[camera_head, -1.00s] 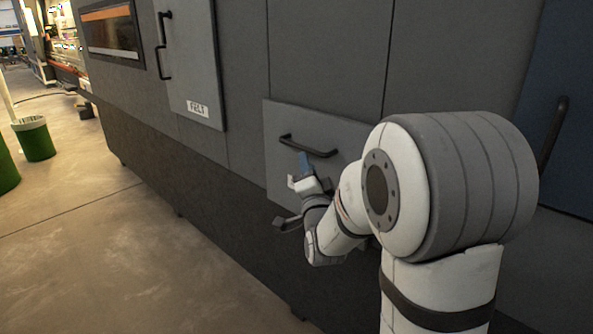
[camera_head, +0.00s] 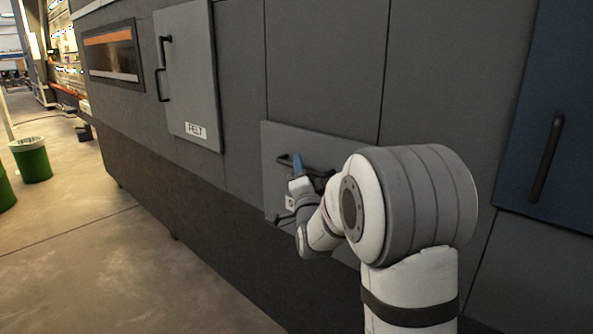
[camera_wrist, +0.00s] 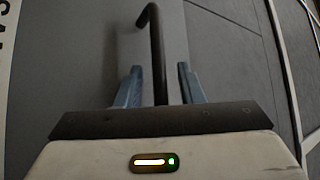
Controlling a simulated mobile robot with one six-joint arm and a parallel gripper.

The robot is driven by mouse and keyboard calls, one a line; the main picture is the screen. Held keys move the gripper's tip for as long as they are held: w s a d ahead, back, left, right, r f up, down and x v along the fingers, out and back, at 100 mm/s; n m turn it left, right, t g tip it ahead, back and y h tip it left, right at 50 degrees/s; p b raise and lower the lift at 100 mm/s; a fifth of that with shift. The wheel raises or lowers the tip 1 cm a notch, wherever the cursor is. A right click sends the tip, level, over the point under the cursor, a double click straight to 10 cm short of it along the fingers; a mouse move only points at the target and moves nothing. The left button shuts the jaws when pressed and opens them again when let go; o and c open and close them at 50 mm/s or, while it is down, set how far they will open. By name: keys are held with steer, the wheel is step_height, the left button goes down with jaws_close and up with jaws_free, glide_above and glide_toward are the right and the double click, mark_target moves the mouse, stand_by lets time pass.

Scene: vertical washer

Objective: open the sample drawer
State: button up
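The sample drawer is a grey front panel (camera_head: 273,184) low on the dark machine, and it looks shut. Its dark horizontal bar handle (camera_head: 284,159) is partly hidden behind my gripper (camera_head: 297,165) in the head view. In the wrist view, the handle (camera_wrist: 157,50) runs from the top centre down between the two blue fingertips of my gripper (camera_wrist: 158,86). The fingers are open, with a gap to the bar on each side. The near part of the handle is hidden by my gripper body.
A light grey door (camera_head: 188,75) with a vertical handle and a label is up and left of the drawer. A blue panel (camera_head: 560,110) with a handle is at the right. Green bins (camera_head: 32,163) stand far left. The floor (camera_head: 110,260) at left is clear.

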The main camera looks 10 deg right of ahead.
jaws_close()
stand_by(0.4)
